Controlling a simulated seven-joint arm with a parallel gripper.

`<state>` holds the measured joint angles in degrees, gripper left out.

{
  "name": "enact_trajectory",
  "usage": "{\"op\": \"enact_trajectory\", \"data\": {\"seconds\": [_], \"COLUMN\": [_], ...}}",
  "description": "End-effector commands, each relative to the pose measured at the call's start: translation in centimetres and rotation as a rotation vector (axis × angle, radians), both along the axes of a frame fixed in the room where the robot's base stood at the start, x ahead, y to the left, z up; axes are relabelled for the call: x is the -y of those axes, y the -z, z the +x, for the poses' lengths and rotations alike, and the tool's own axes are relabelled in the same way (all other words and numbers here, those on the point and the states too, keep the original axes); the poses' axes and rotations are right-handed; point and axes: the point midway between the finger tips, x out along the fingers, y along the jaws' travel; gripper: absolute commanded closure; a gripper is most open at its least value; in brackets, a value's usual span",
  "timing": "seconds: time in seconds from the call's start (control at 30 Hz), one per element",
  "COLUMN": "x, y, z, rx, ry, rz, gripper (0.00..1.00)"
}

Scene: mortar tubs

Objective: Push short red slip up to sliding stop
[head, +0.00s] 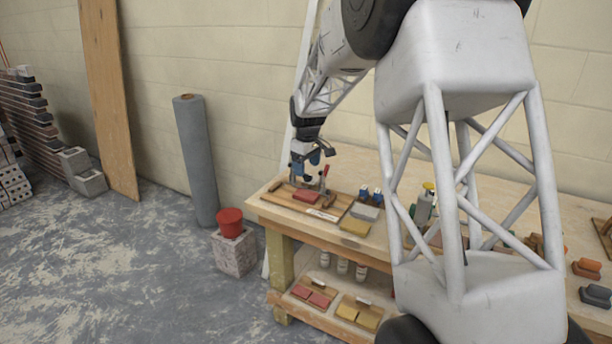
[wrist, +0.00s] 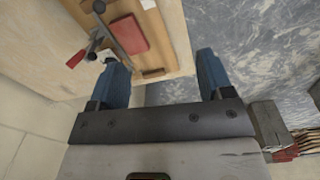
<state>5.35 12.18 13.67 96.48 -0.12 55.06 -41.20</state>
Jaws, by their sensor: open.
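A flat red slip (head: 306,196) lies on a wooden board (head: 338,206) at the left end of the workbench. In the wrist view the slip (wrist: 130,34) lies beside a grey bar with a red-handled clamp (wrist: 76,58). I cannot tell for certain which part is the sliding stop, nor whether the slip touches the bar. My gripper (head: 306,176) is over the board's far left part, close to the slip. In the wrist view its two blue fingers (wrist: 162,76) are wide apart with nothing between them; the slip is ahead of the left finger.
A grey block (head: 365,212) and a yellow block (head: 354,227) stand right of the board, with small blue items (head: 370,194) behind. The red clamp handle stands up near my gripper. A red bucket (head: 230,222) sits on a block left of the bench. Floor shows beyond the bench edge.

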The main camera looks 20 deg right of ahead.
Motion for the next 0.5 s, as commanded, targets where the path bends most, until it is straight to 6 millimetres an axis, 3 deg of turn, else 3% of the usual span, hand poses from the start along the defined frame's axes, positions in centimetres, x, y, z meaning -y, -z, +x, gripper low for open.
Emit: {"op": "enact_trajectory", "data": {"seconds": [0.5], "x": [2.2], "y": [7.4], "z": [8.3], "rx": [-0.035], "ry": [-0.118], "rz": [0.002], "gripper": [0.27]}}
